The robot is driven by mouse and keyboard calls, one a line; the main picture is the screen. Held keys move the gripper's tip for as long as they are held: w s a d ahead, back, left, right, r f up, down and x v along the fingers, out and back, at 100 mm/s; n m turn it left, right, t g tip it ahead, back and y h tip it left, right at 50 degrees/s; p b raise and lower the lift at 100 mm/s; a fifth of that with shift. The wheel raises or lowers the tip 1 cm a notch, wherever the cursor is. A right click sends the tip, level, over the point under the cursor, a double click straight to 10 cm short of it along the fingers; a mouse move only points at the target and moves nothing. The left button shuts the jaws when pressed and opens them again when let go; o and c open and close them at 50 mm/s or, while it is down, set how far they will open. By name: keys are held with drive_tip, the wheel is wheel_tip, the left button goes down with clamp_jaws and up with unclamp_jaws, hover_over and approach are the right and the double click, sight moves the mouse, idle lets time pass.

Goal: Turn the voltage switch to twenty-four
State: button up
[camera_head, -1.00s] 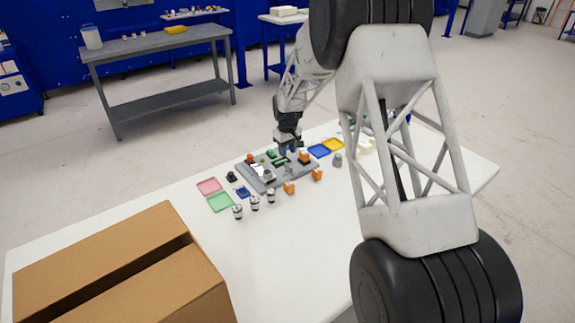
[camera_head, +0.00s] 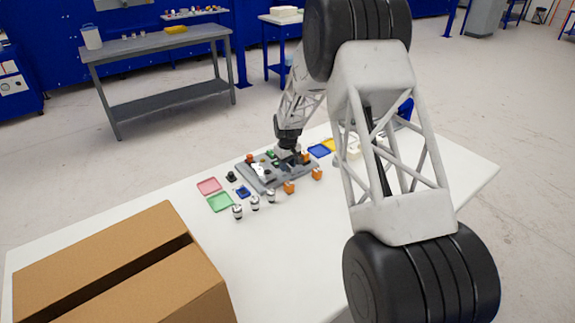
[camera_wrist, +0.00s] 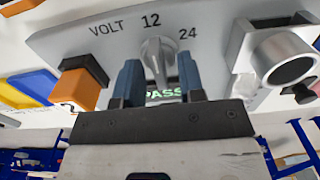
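The voltage switch (camera_wrist: 157,50) is a light grey knob on a grey panel (camera_wrist: 85,45), seen in the wrist view. Its panel is marked VOLT, 12 and 24. The knob's narrow end points up towards the 12; the 24 is to its upper right. My gripper (camera_wrist: 160,72) has two blue fingers, open, one on each side of the knob. I cannot tell whether they touch it. A lit green display reading PASS shows between the fingers, partly hidden. In the head view my gripper (camera_head: 289,155) is over the panel (camera_head: 249,179), and the knob cannot be made out.
An orange block with a dark top (camera_wrist: 82,82) is left of the fingers in the wrist view. A large grey metal cylinder (camera_wrist: 284,55) stands to the right. Coloured trays (camera_head: 220,202) and small parts surround the panel. A cardboard box (camera_head: 120,270) fills the table's near left.

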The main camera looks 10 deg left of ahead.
drive_tip(key=shift+c, duration=0.3)
clamp_jaws()
drive_tip(key=shift+m, duration=0.4)
drive_tip(key=m, duration=0.5)
drive_tip(key=shift+w+d, duration=0.1)
drive_tip(key=m, duration=0.6)
drive_tip(key=shift+d, duration=0.15)
drive_tip(key=shift+o, duration=0.3)
unclamp_jaws()
